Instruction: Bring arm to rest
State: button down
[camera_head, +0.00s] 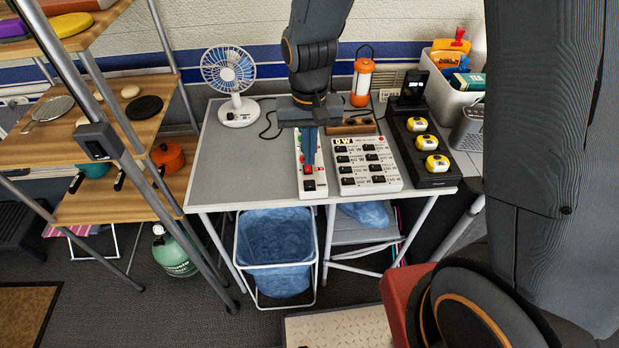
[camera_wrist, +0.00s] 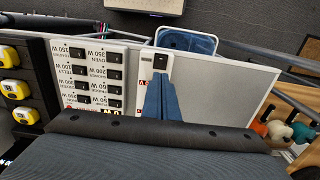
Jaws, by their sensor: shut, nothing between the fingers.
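My gripper (camera_head: 309,146) hangs pointing down over a narrow white power strip (camera_head: 313,185) on the grey table (camera_head: 240,165). Its blue fingers are closed together with nothing between them. In the wrist view my gripper (camera_wrist: 160,92) covers part of the strip. A dark switch (camera_wrist: 161,59) shows just beyond the fingertips. I cannot tell whether the tips touch the strip. My dark arm reaches in from the upper right of the head view.
A wide white switch panel (camera_head: 367,165) and a black charger with yellow devices (camera_head: 420,145) stand right of the strip. A fan (camera_head: 229,80) and an orange lantern (camera_head: 362,78) stand behind. A wooden shelf (camera_head: 90,125) is at left. The table's left part is clear.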

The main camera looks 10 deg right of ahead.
jog(key=shift+d, duration=0.1)
jog(key=s+d+r+b, duration=0.1)
jog(key=s+d, duration=0.1)
jog(key=d, duration=0.2)
jog(key=s+d+r+t, duration=0.1)
jog(key=s+d+r, duration=0.1)
jog(key=s+d, duration=0.1)
jog(key=s+d+r+b, duration=0.1)
jog(key=s+d, duration=0.1)
jog(key=d, duration=0.3)
jog(key=shift+s+d+r+b, duration=0.3)
